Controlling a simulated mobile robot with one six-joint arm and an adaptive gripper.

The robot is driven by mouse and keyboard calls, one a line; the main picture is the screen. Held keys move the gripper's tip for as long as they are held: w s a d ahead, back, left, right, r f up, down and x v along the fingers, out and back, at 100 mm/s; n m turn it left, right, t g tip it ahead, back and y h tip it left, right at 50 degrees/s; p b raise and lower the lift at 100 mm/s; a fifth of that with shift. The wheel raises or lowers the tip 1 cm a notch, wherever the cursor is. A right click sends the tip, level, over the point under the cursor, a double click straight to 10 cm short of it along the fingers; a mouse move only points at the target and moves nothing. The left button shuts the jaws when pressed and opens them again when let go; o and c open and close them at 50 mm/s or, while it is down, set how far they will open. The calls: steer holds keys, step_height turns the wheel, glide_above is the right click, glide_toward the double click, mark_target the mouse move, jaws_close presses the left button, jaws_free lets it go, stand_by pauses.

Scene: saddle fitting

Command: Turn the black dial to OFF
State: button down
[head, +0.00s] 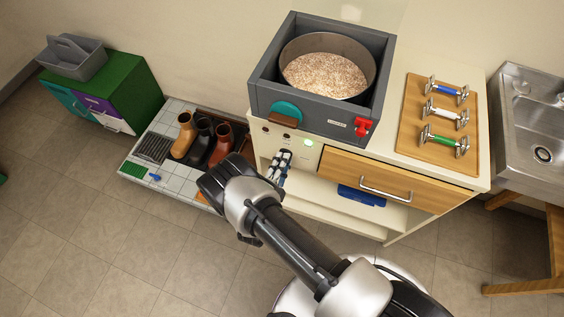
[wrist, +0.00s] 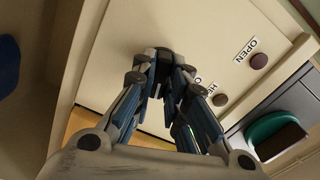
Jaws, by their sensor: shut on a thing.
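My gripper (wrist: 165,62) has its fingers closed in on the black dial (wrist: 164,50) on the cream panel. Only a dark part of the dial shows past the fingertips in the wrist view. The dial's pointer and any OFF mark are hidden, so I cannot tell its setting. In the head view my gripper (head: 284,154) is at the cabinet's front panel, below the grey box, and the dial is hidden there.
A brown button (wrist: 259,61) beside an OPEN label and another button (wrist: 220,100) are near the gripper. Above is a grey box (head: 312,119) with a teal disc (head: 286,112) and red tap (head: 361,128). A wooden drawer (head: 392,182) is right.

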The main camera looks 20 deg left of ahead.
steer(key=shift+n+b, duration=1.05)
steer(key=shift+n, duration=6.35)
steer(key=c, duration=1.6)
jaws_free()
